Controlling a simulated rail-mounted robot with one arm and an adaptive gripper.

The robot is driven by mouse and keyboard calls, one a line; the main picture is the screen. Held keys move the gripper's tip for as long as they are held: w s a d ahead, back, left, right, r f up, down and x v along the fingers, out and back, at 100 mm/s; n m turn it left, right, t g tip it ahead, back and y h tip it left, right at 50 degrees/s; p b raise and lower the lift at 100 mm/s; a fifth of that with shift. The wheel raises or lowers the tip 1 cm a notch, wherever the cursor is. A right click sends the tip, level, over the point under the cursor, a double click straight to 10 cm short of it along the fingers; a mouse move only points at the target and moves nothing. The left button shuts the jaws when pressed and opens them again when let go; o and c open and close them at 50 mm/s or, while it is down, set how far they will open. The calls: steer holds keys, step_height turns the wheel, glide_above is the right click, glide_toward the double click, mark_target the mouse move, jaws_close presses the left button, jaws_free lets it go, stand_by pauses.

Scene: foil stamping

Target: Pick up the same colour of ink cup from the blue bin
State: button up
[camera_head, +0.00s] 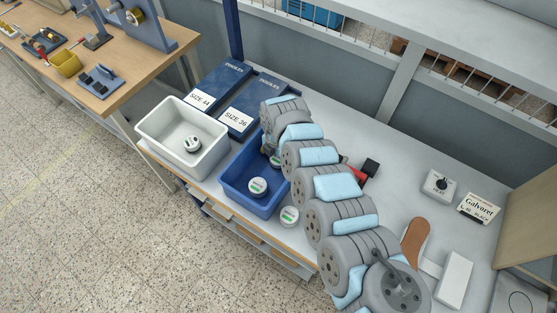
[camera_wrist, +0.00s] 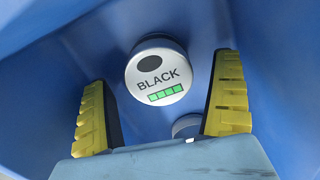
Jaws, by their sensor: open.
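In the wrist view, a round ink cup (camera_wrist: 158,72) labelled BLACK, with a black dot and green bars on its lid, lies in the blue bin. My gripper (camera_wrist: 163,95) is open, with its yellow-padded fingers left and right of this cup and not closed on it. A second cup (camera_wrist: 187,126) shows only partly near the right finger. In the head view, the blue bin (camera_head: 232,182) holds a cup (camera_head: 258,187) at the front and another (camera_head: 275,161) partly hidden by my arm. My fingers are hidden there.
A white bin (camera_head: 150,128) with one cup (camera_head: 192,144) stands left of the blue bin. Another cup (camera_head: 289,216) is on the table just outside the blue bin. A Galvaret box reading BLACK (camera_head: 479,208), a shoe insole (camera_head: 414,244) and a white block (camera_head: 455,279) lie on the right.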

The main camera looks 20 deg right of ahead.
steer(key=shift+f, duration=0.95)
steer(key=c, duration=1.4)
steer(key=shift+o, duration=0.2)
steer(key=shift+d, duration=0.1)
steer(key=shift+r, duration=0.15)
